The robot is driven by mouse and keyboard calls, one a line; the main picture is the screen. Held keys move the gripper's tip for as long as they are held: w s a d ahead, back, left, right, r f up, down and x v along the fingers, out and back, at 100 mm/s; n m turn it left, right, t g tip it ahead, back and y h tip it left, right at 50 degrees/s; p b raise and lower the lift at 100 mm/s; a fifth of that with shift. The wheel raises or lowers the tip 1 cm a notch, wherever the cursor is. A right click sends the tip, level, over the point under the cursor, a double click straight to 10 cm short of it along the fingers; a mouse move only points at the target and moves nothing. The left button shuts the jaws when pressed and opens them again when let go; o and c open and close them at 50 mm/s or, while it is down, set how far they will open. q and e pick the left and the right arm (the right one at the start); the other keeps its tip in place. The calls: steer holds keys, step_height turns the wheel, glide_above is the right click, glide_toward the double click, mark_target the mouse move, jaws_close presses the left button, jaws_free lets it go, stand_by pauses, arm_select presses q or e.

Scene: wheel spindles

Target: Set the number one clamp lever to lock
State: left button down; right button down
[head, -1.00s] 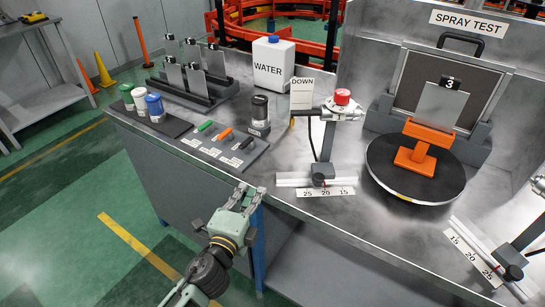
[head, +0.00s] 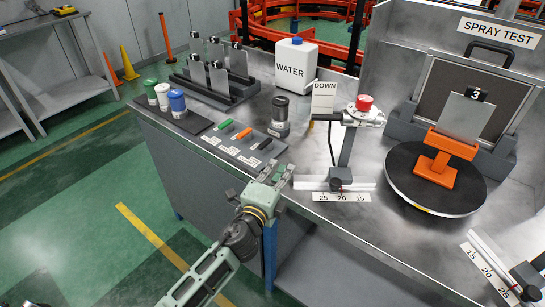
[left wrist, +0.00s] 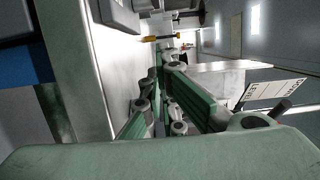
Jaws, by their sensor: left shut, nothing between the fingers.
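The left slide stand (head: 336,182) has a dark clamp block on a pale rail, behind a scale plate (head: 341,197) marked 25, 20, 15. A lever marked number one cannot be made out, nor can its setting. A spray head with a red cap (head: 364,103) tops this stand. My left gripper (head: 279,171) is shut and empty at the table's front edge, left of the rail and apart from it. In the left wrist view its green fingers (left wrist: 165,100) point away from the camera. My right gripper is not in view.
An orange stand with a panel (head: 437,165) sits on a black turntable (head: 400,190). A second slide rail (head: 490,262) is at lower right. A tray of small coloured parts (head: 235,146), a dark cup (head: 280,115) and a white WATER jug (head: 297,68) stand behind my gripper.

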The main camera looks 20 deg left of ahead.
mark_target(266, 146)
arm_select(q)
steer(key=w, duration=0.3)
steer(key=shift+w+a, duration=0.1)
steer(key=shift+w+a+p, duration=0.15)
steer(key=shift+a, duration=0.4)
steer(key=shift+w+a+p, duration=0.15)
steer(key=shift+a, duration=0.4)
steer(key=shift+w+a, duration=0.15)
steer(key=shift+a, duration=0.35)
steer(key=shift+s+a+m+h, duration=0.2)
steer(key=shift+a+m+h, duration=0.35)
steer(key=shift+m+h, duration=0.4)
